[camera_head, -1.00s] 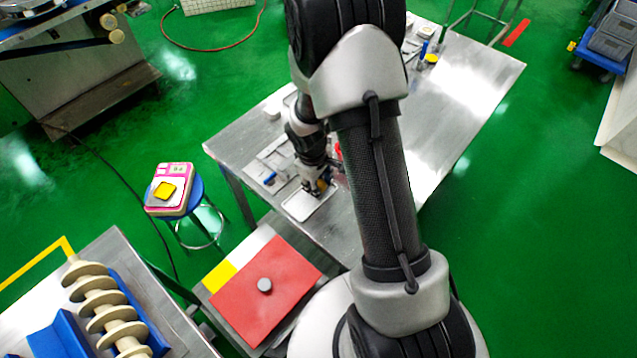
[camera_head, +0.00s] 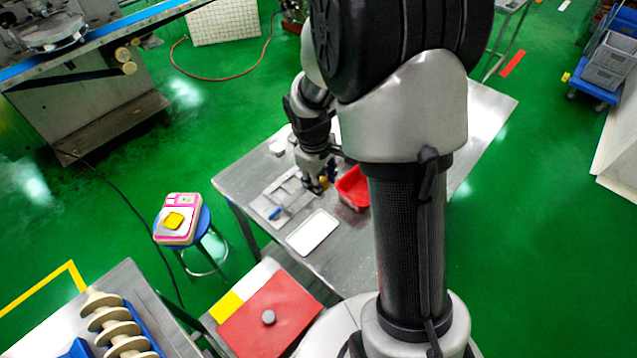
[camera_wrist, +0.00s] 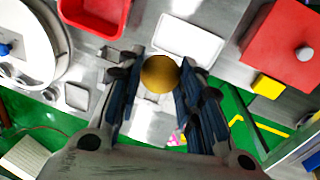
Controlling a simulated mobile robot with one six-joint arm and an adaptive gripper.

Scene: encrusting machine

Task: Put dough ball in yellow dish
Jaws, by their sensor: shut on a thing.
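The dough ball (camera_wrist: 160,74) is round and brownish yellow. My gripper (camera_wrist: 158,80) is shut on it in the wrist view, with a dark finger on each side. In the head view my gripper (camera_head: 319,187) is small and partly hard to make out, over the metal table, with a bit of the yellow ball (camera_head: 325,182) showing. In the wrist view only a bit of pink shows between the fingers.
A white tray (camera_head: 313,232) and a red bin (camera_head: 353,187) stand on the metal table (camera_head: 235,180) near my gripper. A red board (camera_head: 290,312) with a grey knob is in front. Green floor separates the table from the stool.

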